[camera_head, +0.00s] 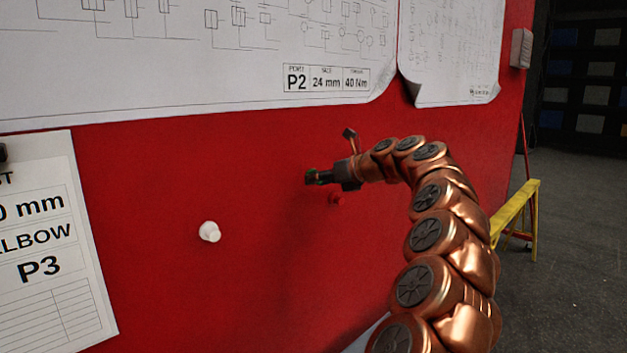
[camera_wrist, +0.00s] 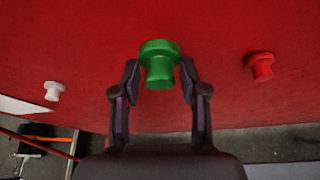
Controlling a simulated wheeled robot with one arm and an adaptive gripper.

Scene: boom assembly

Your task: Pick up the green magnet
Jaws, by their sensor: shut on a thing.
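The green magnet (camera_wrist: 159,66) is on the red board, between the two fingers of my gripper (camera_wrist: 159,76) in the wrist view. The fingertips are at its left and right sides, and my gripper is shut on it. In the head view my gripper (camera_head: 318,177) reaches the board from the right, and the magnet is mostly hidden there by the fingers. I cannot tell whether the magnet still touches the board.
A white magnet (camera_head: 209,231) and a red magnet (camera_head: 337,199) sit on the red board (camera_head: 150,180) to either side. Paper sheets (camera_head: 180,60) cover its top and left. A yellow trestle (camera_head: 515,212) stands on the floor at right.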

